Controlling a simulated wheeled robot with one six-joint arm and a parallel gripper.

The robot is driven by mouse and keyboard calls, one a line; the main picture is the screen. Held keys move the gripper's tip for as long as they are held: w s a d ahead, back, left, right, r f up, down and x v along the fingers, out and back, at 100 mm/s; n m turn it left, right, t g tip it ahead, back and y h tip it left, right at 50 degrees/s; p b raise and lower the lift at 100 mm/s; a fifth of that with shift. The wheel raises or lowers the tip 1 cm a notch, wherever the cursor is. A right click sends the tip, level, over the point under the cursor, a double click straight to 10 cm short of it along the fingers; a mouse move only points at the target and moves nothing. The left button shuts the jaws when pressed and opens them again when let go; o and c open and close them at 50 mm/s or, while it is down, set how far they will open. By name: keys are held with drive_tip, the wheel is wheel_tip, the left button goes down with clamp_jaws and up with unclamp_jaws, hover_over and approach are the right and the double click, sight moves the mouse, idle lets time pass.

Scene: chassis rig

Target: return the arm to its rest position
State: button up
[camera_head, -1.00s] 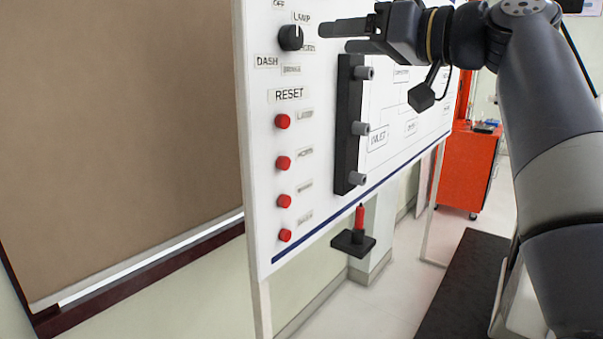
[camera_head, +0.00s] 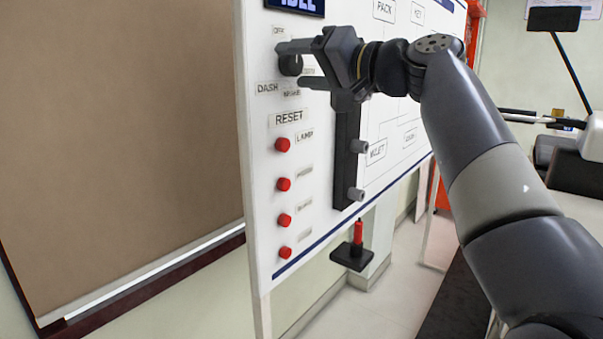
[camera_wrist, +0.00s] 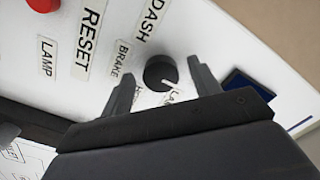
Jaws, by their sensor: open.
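My gripper (camera_head: 296,65) is open and empty in the head view, in front of the upper part of the white panel. Its two fingers stand apart, with the black rotary knob (camera_head: 290,65) showing between them. In the wrist view my gripper (camera_wrist: 160,85) also shows spread fingers, and the knob (camera_wrist: 160,73) with its white pointer line lies between and beyond them. I cannot tell whether a finger touches the knob. My arm reaches in from the lower right, bent at the elbow.
The white panel (camera_head: 262,200) carries several red buttons (camera_head: 284,184) under a RESET label. A black bar (camera_head: 345,160) with grey knobs stands out from it. A red-handled tool (camera_head: 358,232) stands on a small black shelf (camera_head: 352,256) below. A brown board (camera_head: 120,130) is at left.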

drive_tip(key=m+p, duration=0.1)
drive_tip(key=m, duration=0.1)
drive_tip(key=m+p, duration=0.2)
drive_tip(key=shift+r, duration=0.3)
drive_tip(key=m+p, duration=0.3)
drive_tip(key=m, duration=0.1)
drive_tip(key=shift+r+m, duration=0.1)
drive_tip(key=shift+m, duration=0.3)
drive_tip(key=m+p, duration=0.5)
drive_tip(key=shift+m+p, duration=0.5)
drive_tip(key=shift+m, duration=0.2)
drive_tip(key=shift+s+f, duration=0.1)
drive_tip(key=shift+f, duration=0.15)
